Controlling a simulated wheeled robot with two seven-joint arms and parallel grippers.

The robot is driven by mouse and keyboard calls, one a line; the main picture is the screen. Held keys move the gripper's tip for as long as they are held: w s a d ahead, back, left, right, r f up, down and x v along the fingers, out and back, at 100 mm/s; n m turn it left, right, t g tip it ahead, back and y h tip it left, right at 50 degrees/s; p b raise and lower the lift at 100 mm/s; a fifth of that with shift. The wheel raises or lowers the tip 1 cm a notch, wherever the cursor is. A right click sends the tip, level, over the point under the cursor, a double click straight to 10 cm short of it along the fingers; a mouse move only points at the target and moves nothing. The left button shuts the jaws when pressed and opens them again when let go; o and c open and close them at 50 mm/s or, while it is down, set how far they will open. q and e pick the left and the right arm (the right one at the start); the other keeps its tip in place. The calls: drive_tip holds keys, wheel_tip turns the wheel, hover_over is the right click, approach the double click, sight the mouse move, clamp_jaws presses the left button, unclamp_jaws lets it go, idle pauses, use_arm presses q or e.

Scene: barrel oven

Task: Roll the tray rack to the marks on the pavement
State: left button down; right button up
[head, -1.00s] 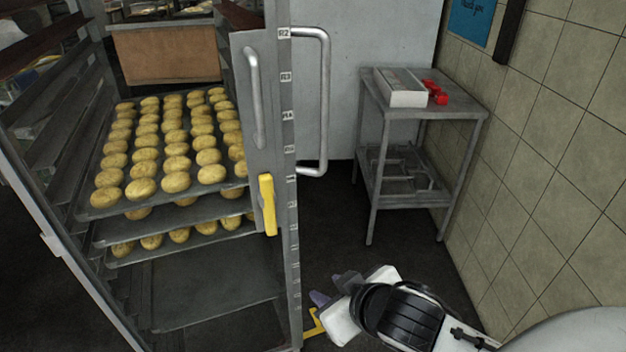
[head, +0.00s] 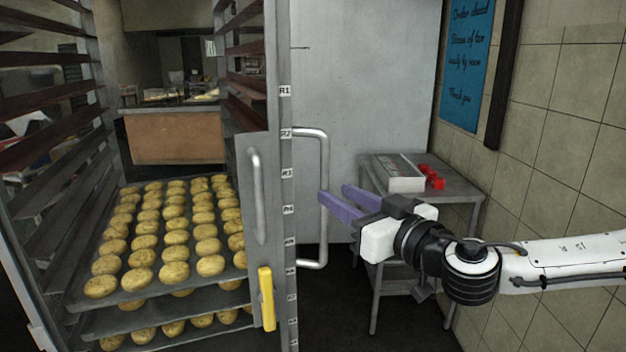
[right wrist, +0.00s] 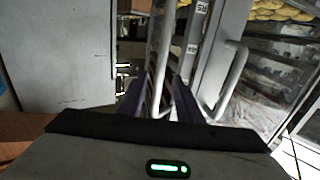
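The tray rack (head: 287,225), a tall grey metal frame with trays of round golden buns, fills the left half of the head view. A long bar handle (head: 324,160) sticks out from its right side, and a yellow lever (head: 266,298) sits on its front panel. My right gripper (head: 333,192) is open, its purple fingers pointing left at the long handle. In the right wrist view the handle (right wrist: 158,50) appears between the fingers; I cannot tell whether they touch it. My left gripper is out of view. No pavement marks show now.
A small metal table (head: 455,187) with a grey box (head: 398,173) and red items (head: 433,177) stands behind my right gripper. A tiled wall (head: 565,130) with a blue sign (head: 467,60) bounds the right side. A counter (head: 172,138) is beyond the rack.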

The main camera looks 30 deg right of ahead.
drive_tip(key=w+p, duration=0.3)
drive_tip(key=w, duration=0.6)
drive_tip(key=shift+w+p, duration=0.2)
drive_tip(key=shift+p, duration=0.15)
clamp_jaws()
